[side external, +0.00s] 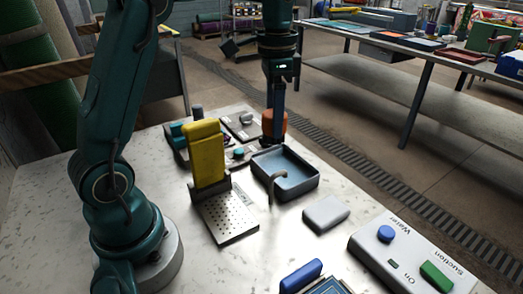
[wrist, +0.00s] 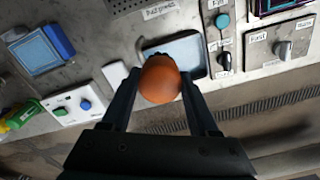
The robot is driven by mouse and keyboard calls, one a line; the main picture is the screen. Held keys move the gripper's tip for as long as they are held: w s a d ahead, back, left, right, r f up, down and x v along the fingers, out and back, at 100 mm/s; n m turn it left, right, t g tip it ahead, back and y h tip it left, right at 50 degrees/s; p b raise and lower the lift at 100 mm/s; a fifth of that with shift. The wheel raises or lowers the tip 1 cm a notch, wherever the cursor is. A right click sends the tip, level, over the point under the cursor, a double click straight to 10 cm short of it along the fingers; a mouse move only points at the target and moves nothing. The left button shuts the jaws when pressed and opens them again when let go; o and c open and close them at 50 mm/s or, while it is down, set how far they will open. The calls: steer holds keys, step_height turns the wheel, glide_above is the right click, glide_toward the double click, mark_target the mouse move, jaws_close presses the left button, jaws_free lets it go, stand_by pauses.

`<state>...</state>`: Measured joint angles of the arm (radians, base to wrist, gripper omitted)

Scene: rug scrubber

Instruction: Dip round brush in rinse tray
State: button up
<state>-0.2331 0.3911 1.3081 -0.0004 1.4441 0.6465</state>
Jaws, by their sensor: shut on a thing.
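The round brush (side external: 273,123) has an orange body and is held upright at the lower end of my gripper (side external: 275,108). In the wrist view its orange round top (wrist: 160,80) sits between the two fingers of my gripper (wrist: 160,88), which are shut on it. The bristles are mostly hidden. The rinse tray (side external: 304,188) is a dark rectangular basin with a pale blue-grey floor. In the side view the brush appears at the tray's far edge; its exact height above the tray is hard to tell. The tray also shows just beyond the brush in the wrist view (wrist: 190,52).
A curved spout (side external: 276,183) stands at the tray's near side. A pale block (side external: 326,212) and a button panel (side external: 405,262) lie to the right. A knob panel (side external: 241,123) is behind.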

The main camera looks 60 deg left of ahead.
steer(key=shift+w+a+f, duration=0.35)
steer(key=shift+w+f, duration=0.4)
steer(key=shift+f, duration=1.25)
steer(key=shift+w+a+f, duration=0.3)
steer(key=shift+w+f, duration=0.5)
steer(key=shift+f, duration=1.2)
steer(key=shift+w+a+f, duration=0.35)
steer(key=shift+w+f, duration=0.4)
steer(key=shift+f, duration=1.25)
steer(key=shift+f, duration=0.55)
steer(key=shift+r, duration=2.75)
step_height(320, 180, up, 3)
steer(key=shift+s, duration=0.1)
